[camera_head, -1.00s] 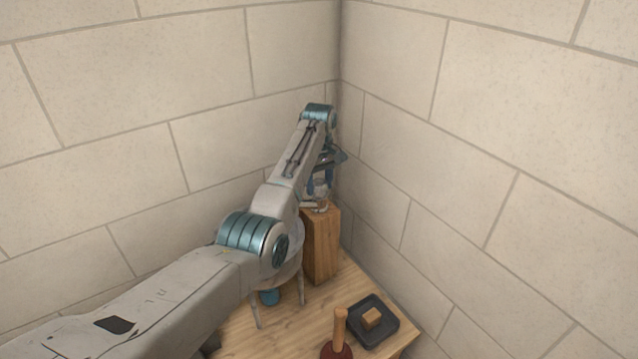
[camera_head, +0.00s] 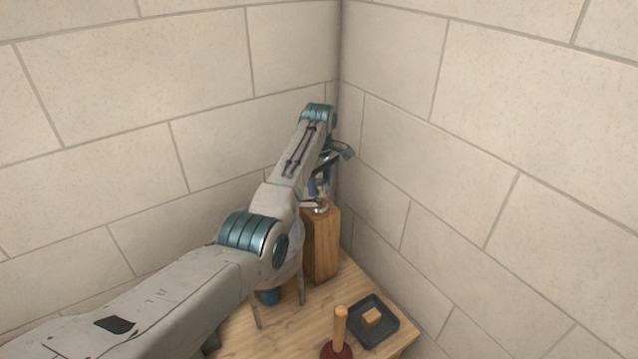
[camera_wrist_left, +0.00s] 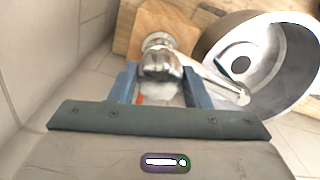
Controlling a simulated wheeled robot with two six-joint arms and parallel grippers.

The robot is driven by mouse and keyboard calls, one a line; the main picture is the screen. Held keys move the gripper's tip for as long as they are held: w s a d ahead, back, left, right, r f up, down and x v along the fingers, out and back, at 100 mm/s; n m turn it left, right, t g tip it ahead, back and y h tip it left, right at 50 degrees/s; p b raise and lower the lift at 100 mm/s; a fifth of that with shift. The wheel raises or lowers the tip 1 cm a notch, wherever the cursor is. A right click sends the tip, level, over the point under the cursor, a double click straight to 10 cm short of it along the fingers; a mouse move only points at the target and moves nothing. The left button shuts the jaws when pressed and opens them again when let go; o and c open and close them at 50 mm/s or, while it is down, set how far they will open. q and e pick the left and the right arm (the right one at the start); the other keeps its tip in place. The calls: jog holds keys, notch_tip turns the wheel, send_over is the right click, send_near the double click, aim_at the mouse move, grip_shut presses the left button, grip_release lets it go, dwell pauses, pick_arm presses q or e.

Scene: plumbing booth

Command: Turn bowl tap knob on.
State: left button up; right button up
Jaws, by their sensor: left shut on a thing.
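The tap knob (camera_wrist_left: 160,68) is a shiny metal, rounded piece on top of the tap. In the left wrist view it sits between the two blue fingers of my left gripper (camera_wrist_left: 160,82), which is shut on it. The tap's spout (camera_wrist_left: 215,80) reaches right over a round metal bowl (camera_wrist_left: 296,84) with a dark drain. In the head view my left gripper (camera_head: 321,190) is over the wooden block (camera_head: 321,245) in the corner, and my arm hides most of the tap and bowl. My right gripper is not in view.
A wooden table (camera_head: 285,330) stands in the corner between two stone-block walls. Walls are close to my left gripper.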

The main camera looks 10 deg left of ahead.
aim_at(320, 181)
pick_arm(q)
jog(key=o, duration=1)
jog(key=shift+d+r, duration=0.1)
jog(key=shift+r+b, duration=0.3)
notch_tip(320, 181, up, 6)
jog(key=b, duration=0.3)
notch_tip(320, 181, up, 3)
jog(key=shift+r, duration=0.65)
jog(key=shift+f, duration=0.1)
